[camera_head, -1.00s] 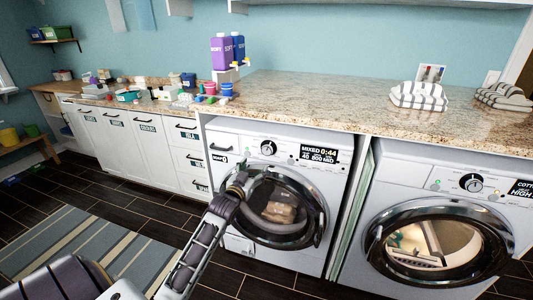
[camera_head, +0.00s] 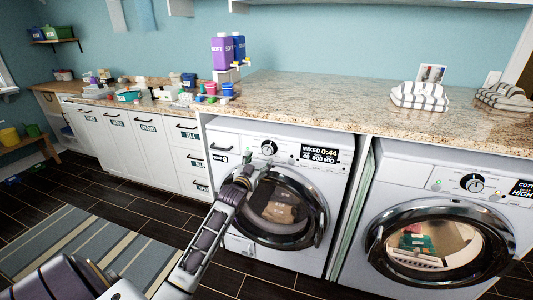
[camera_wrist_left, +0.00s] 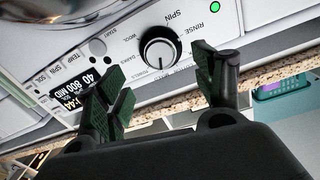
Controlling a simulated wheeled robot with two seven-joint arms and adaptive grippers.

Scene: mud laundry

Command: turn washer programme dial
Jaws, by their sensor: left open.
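My left gripper (camera_head: 256,166) is just below the dial in the head view. In the left wrist view its two green-padded fingers (camera_wrist_left: 157,85) are spread, with the dial beyond and between them, apart from it. The washer's display (camera_head: 319,154) reads MIXED 0:44. My right gripper is not in view.
A second machine (camera_head: 440,215) with a round glass door stands to the right. The granite counter (camera_head: 300,100) overhangs just above the washer panel. Purple and blue bottles (camera_head: 222,52) stand on it, with folded striped towels (camera_head: 420,95) further right.

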